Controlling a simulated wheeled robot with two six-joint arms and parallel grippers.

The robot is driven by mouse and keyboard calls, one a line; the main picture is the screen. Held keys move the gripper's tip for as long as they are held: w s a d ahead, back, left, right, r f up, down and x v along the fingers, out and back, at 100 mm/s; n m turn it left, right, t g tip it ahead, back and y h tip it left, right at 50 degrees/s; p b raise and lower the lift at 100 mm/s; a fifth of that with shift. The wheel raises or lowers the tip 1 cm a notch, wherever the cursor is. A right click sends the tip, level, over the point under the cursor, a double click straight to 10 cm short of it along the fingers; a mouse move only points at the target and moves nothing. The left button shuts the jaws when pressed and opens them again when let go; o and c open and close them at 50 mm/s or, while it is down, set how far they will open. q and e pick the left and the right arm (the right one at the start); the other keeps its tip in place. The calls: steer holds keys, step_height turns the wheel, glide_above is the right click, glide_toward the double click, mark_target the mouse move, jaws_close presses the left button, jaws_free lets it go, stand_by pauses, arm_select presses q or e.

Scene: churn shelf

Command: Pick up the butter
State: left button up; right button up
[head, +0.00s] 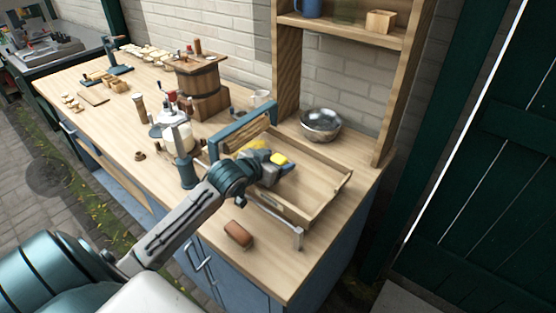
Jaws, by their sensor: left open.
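A yellow lump that looks like the butter (252,146) lies inside the shallow wooden tray (325,170), near its back left end. My left gripper (276,161) is over the tray beside this lump, with its jaws open. A brighter yellow patch shows at the gripper's fingers; I cannot tell whether it is butter or part of the gripper. The gripper hides part of the tray floor and part of the lump. My right gripper is not in view.
A metal bowl (321,124) stands behind the tray. A wooden churn (199,80) and several bottles and utensils stand to the left. A brown block (239,234) lies near the front edge. A shelf (345,28) rises behind. The counter's front right corner is clear.

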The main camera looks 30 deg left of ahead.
mark_target(275, 160)
arm_select(q)
steer(key=shift+w+f, duration=0.1)
steer(key=shift+w, duration=0.1)
steer(key=c, duration=1.1)
steer(key=shift+o, duration=0.2)
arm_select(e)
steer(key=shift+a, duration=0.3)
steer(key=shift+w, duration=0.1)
